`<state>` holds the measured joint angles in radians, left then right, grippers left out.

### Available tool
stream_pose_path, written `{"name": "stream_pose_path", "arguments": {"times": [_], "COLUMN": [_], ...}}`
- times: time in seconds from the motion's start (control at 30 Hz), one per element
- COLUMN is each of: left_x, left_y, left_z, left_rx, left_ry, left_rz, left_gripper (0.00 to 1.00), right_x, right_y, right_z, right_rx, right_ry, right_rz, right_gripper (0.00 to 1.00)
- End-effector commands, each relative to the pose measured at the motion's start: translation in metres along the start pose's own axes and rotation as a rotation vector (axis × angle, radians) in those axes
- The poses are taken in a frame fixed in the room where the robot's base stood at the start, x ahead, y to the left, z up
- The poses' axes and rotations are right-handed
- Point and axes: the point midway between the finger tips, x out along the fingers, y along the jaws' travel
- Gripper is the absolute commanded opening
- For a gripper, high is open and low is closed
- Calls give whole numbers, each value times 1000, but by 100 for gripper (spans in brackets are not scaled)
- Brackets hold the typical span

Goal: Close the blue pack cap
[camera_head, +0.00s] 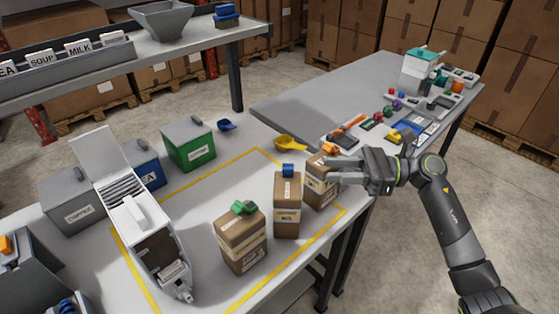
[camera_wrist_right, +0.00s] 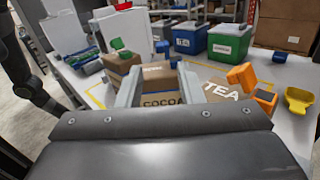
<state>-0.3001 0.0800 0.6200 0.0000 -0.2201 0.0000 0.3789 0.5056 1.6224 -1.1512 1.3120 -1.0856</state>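The blue cap (camera_head: 288,171) stands up on top of the brown middle pack (camera_head: 287,205); its lid looks raised, but it is small in view. In the right wrist view the pack (camera_wrist_right: 165,98) reads COCOA and shows between my fingers, with the blue cap (camera_wrist_right: 174,62) at its far top. My right gripper (camera_head: 334,172) is open and empty, pointing left toward this pack from its right. In the head view it partly covers the tea pack (camera_head: 318,190). I cannot see any finger touching the cap. My left gripper is not in view.
The tea pack's orange cap (camera_wrist_right: 242,76) stands open close to my right finger. A pack with a green cap (camera_head: 243,207) stands left of the cocoa pack. A yellow scoop (camera_head: 290,144) lies behind. Bins and a white dispenser (camera_head: 138,213) occupy the left side.

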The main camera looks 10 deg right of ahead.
Motion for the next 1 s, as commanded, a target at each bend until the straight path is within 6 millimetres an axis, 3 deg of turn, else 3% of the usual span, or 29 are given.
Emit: {"name": "stream_pose_path", "arguments": {"times": [0.6, 0.8, 1.0], "left_x": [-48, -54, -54], "left_y": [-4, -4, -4], "left_z": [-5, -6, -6], "left_rx": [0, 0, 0], "left_ry": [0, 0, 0], "left_rz": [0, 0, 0], "left_gripper": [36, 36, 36], "right_x": [106, 122, 125], "right_y": [1, 0, 0], "right_z": [4, 2, 0], "right_rx": [3, 0, 0], "right_ry": [-2, -1, 1], "right_rz": [1, 1, 0], "right_gripper": [34, 34, 34]}}
